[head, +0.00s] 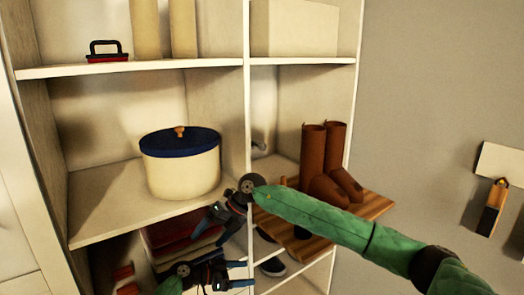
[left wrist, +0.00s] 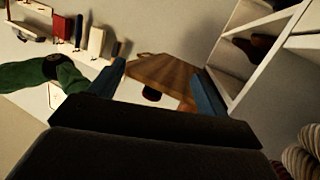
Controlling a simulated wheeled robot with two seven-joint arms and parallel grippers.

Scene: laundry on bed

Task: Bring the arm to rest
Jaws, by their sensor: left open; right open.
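My left gripper (head: 246,274) is low in front of the shelf unit's lower compartments, pointing right, with its jaws apart and empty. In the left wrist view its two blue-grey fingers (left wrist: 162,84) stand wide apart, with a wooden board (left wrist: 160,70) visible beyond them. My right arm (head: 315,218), in a green sleeve, reaches in from the right across the board. My right gripper (head: 209,238) is above the left one, pointing down and left, open with nothing seen in it. The green right arm also shows at the left of the left wrist view (left wrist: 40,78).
The white shelf unit (head: 150,68) holds a cream pot with a blue lid (head: 180,160). Brown boots (head: 325,160) stand at the wooden board, which juts out at the right. Folded dark red cloth (head: 185,232) and shoes lie lower. A small wall shelf (head: 503,160) is right.

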